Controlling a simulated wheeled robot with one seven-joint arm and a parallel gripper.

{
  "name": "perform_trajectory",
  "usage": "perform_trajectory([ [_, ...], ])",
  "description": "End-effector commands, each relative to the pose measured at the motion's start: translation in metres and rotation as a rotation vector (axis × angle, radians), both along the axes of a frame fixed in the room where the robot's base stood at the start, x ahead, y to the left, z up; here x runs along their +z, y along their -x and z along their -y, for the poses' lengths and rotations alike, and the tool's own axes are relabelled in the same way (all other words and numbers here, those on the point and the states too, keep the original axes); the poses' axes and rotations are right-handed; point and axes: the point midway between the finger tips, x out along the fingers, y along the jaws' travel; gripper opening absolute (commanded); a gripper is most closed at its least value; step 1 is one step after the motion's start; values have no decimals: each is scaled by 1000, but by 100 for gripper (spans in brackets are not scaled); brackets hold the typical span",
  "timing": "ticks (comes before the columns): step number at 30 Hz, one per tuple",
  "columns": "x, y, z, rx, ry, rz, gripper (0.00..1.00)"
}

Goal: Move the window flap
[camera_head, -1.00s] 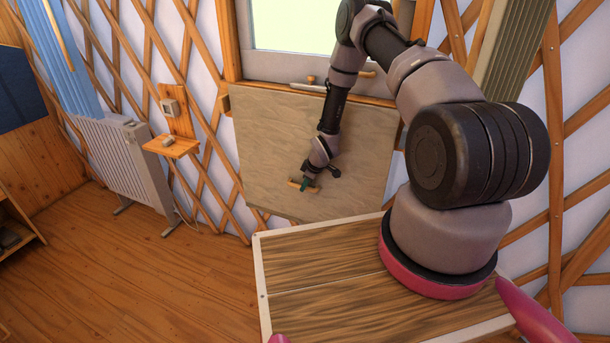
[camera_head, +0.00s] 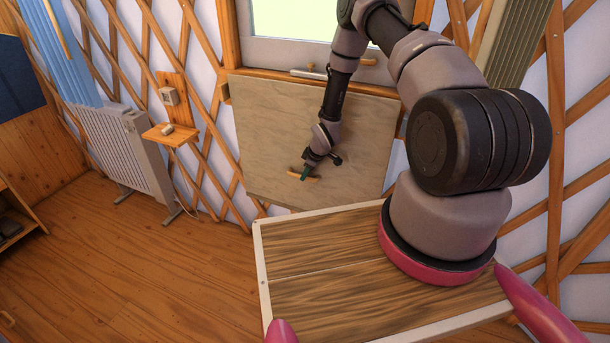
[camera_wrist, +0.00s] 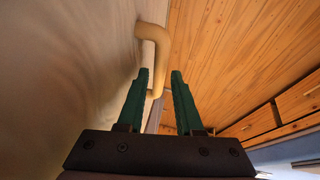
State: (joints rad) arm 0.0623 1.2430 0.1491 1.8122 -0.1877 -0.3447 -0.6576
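The window flap (camera_head: 275,130) is a pale wooden panel hanging below the window, with a small tan bar handle (camera_head: 298,175) near its lower middle. My gripper (camera_head: 306,172) reaches down to this handle. In the wrist view, the flap's pale surface (camera_wrist: 60,70) fills the left side and the curved handle (camera_wrist: 155,50) stands out from it. My gripper's green fingers (camera_wrist: 159,77) are apart, with the handle's lower end showing between or just beyond their tips. I cannot tell whether they touch it.
The window (camera_head: 300,25) is above the flap. A small wall shelf (camera_head: 172,135) and a white radiator (camera_head: 125,150) stand to the left. The wooden floor (camera_head: 130,260) at the left is clear. Lattice wall surrounds the flap.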

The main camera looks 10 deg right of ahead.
Motion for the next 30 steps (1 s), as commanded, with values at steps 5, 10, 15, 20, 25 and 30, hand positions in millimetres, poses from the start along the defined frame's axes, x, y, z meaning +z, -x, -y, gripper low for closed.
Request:
perform_trajectory([
  [5, 34, 12, 8, 0, 1, 3, 35],
  [10, 63, 26, 14, 0, 0, 1, 35],
  [15, 81, 33, 18, 0, 0, 1, 35],
  [20, 86, 36, 19, 0, 0, -1, 35],
  [25, 86, 36, 19, 0, 0, -1, 35],
  [30, 86, 36, 19, 0, 0, -1, 35],
])
